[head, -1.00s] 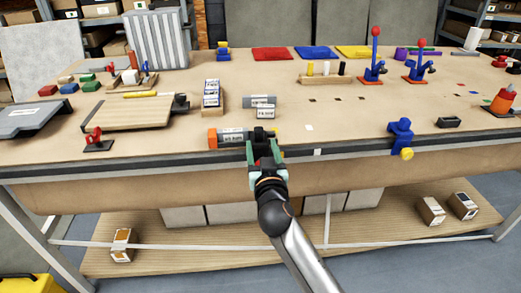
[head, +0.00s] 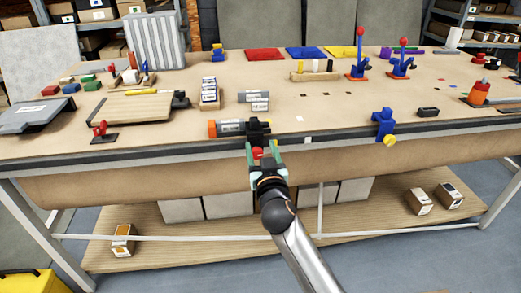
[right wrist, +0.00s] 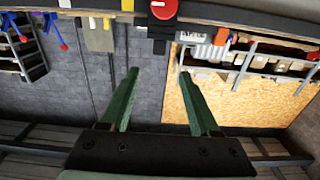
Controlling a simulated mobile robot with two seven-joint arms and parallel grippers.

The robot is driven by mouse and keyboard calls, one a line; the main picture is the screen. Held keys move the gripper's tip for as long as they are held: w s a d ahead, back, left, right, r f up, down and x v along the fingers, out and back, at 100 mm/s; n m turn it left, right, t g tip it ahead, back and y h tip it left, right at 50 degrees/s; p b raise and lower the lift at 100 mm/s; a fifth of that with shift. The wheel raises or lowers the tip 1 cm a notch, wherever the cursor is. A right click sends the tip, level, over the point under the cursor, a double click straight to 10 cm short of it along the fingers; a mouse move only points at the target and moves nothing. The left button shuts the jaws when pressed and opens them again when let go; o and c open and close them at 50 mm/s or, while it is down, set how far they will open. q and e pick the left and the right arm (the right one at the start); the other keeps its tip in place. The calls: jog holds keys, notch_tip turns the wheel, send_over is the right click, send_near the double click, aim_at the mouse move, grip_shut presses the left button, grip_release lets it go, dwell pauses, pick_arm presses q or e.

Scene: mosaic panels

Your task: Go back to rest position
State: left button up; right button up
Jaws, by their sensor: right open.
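My right gripper (head: 263,149) is open and empty, just in front of the bench's front edge, below a black fixture (head: 258,130). In the right wrist view its two green fingers (right wrist: 160,85) stand wide apart with nothing between them. A red round knob (right wrist: 163,9) on the black fixture shows at the top of that view, apart from the fingertips. A grey cylinder with a label (head: 231,127) and an orange end lies against the fixture's left side. My left gripper is not in view.
The workbench (head: 330,125) carries a blue clamp (head: 384,124) at its front edge, a wooden board (head: 125,112), and red and blue levers (head: 359,55) at the back. A lower shelf (head: 370,222) holds small boxes. The floor in front looks clear.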

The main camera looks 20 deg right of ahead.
dwell(0.4)
jog(key=s+a+f+n+g+y+p, duration=0.1)
jog(key=s+f+g+y, duration=0.1)
jog(key=s+f, duration=0.45)
jog(key=s+a+f+n+g+y+p, duration=0.15)
jog(key=s+f, duration=0.25)
jog(key=f, duration=0.5)
jog(key=s+f+g+y, duration=0.1)
jog(key=s+f, duration=0.3)
jog(key=s, duration=0.3)
jog(key=s+a+f+n+g, duration=0.1)
jog(key=s+f+g, duration=0.1)
jog(key=s+f, duration=0.2)
jog(key=s+a+f+n+g+y+p, duration=0.1)
jog(key=s+f, duration=0.3)
jog(key=s, duration=0.6)
jog(key=shift+a+g+y, duration=0.2)
jog(key=shift+g+y, duration=0.15)
jog(key=shift+g, duration=0.1)
